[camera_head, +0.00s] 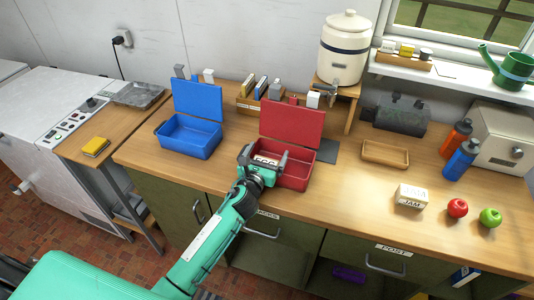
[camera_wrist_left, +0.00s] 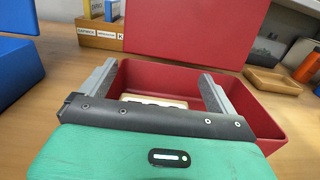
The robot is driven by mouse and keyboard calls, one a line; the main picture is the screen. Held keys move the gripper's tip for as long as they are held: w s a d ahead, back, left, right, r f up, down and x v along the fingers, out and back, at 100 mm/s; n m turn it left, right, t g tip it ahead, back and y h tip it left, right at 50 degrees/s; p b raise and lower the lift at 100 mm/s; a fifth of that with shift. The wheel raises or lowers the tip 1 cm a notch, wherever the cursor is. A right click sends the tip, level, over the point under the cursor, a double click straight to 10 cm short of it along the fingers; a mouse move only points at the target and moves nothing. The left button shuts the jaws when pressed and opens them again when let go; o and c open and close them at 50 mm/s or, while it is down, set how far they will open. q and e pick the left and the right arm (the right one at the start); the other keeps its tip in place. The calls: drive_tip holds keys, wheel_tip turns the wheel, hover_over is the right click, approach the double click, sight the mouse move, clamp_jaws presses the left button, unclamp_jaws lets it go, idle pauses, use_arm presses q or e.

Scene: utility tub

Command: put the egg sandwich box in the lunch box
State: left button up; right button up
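A red lunch box (camera_head: 297,177) with its lid raised stands on the counter. A blue lunch box (camera_head: 190,136), also open, stands to its left. A small cream box (camera_wrist_left: 153,100) lies inside the red lunch box; its lettering is partly hidden, so I cannot read it for sure as egg. It also shows in the head view (camera_head: 266,158). My left gripper (camera_head: 264,157) is over the red lunch box. In the left wrist view its fingers are wide apart, with gaps between them and the cream box. My right gripper is not in view.
A cream box marked JAM (camera_head: 411,196), a red apple (camera_head: 457,208) and a green apple (camera_head: 490,217) are on the right. A wooden tray (camera_head: 385,154) and bottles (camera_head: 460,160) stand behind them.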

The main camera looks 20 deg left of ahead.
use_arm(q)
drive_tip(key=shift+s+f, duration=0.1)
drive_tip(key=shift+f, duration=0.3)
drive_tip(key=shift+r+p, duration=0.25)
drive_tip(key=shift+p, duration=0.05)
drive_tip(key=shift+a+r+p, duration=0.1)
drive_tip(key=shift+r+p, duration=0.25)
drive_tip(key=shift+r, duration=0.05)
drive_tip(key=s, duration=0.3)
drive_tip(key=s+b, duration=0.1)
drive_tip(key=s, duration=0.3)
drive_tip(key=s+b, duration=0.1)
drive_tip(key=s, duration=0.2)
drive_tip(key=shift+s+a, duration=0.2)
drive_tip(key=shift+a, duration=0.1)
drive_tip(key=shift+s+r+b, duration=0.15)
drive_tip(key=shift+s+b, duration=0.15)
drive_tip(key=shift+s, duration=0.4)
